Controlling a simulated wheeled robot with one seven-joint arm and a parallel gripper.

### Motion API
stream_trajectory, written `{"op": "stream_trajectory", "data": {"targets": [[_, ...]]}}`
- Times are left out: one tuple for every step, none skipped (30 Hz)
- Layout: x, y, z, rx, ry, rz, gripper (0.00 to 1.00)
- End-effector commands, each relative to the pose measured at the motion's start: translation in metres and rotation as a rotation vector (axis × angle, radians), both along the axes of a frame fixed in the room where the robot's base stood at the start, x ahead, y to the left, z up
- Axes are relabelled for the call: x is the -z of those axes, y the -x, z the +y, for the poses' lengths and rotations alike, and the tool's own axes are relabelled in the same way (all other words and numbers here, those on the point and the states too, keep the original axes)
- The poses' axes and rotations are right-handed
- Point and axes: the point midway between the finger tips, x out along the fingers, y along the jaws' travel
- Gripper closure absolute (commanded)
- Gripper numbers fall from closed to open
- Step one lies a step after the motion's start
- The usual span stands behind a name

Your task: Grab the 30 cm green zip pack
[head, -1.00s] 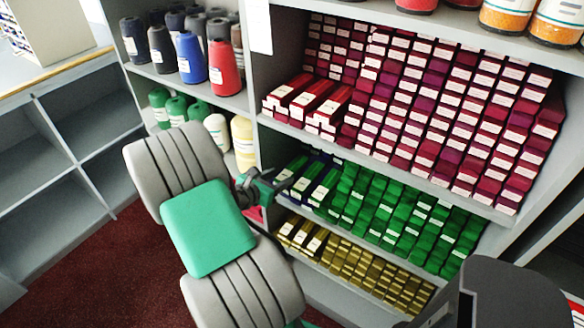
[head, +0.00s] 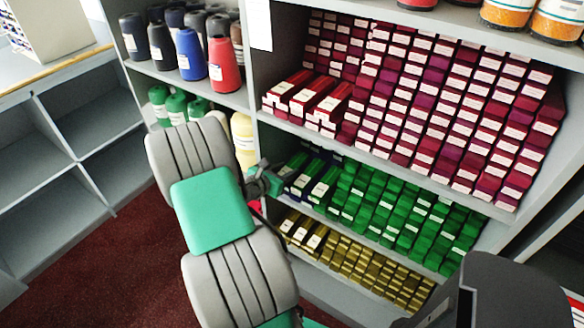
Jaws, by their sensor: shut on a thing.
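Green zip packs (head: 385,215) with white labels fill the middle shelf in stacked rows. At the left end of that shelf, a few longer green packs (head: 323,184) lie with their labelled ends toward me. My gripper (head: 275,181) is at the left end of this shelf, at the front of the long packs. It is small in the view and partly hidden behind my arm. It is shut on a green pack at the leftmost of these (head: 292,166); the exact contact is hard to make out. I cannot read the lengths on the labels.
Dark red packs (head: 430,110) fill the shelf above, and gold packs (head: 360,265) the shelf below. Thread cones (head: 189,56) stand on shelves to the left. Empty grey cubbies (head: 85,118) and open red carpet (head: 110,270) lie at the left.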

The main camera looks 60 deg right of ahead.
Motion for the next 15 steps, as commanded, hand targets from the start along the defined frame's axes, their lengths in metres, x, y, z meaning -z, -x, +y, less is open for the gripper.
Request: {"op": "stream_trajectory", "data": {"targets": [[-0.0002,-0.0001,0.0000,0.000,0.000,0.000,0.96],[-0.0003,-0.0001,0.0000,0.000,0.000,0.000,0.99],[-0.0003,-0.0001,0.0000,0.000,0.000,0.000,1.00],[-0.0003,-0.0001,0.0000,0.000,0.000,0.000,1.00],[-0.0005,-0.0002,-0.0001,0.000,0.001,-0.001,1.00],[-0.0005,-0.0001,-0.0001,0.000,0.001,-0.001,1.00],[-0.0005,-0.0001,-0.0001,0.000,0.001,-0.001,1.00],[-0.0005,-0.0002,-0.0001,0.000,0.001,-0.001,1.00],[-0.0005,-0.0002,-0.0001,0.000,0.001,-0.001,1.00],[-0.0006,-0.0002,-0.0002,0.000,0.001,-0.001,1.00],[-0.0011,-0.0002,-0.0002,0.000,0.001,-0.001,1.00],[-0.0023,-0.0003,-0.0002,0.000,0.001,-0.001,1.00],[-0.0038,-0.0003,-0.0003,0.000,0.001,-0.001,1.00],[-0.0058,-0.0004,-0.0003,0.000,0.002,-0.002,1.00],[-0.0098,-0.0007,-0.0006,0.000,0.003,-0.003,1.00]]}}
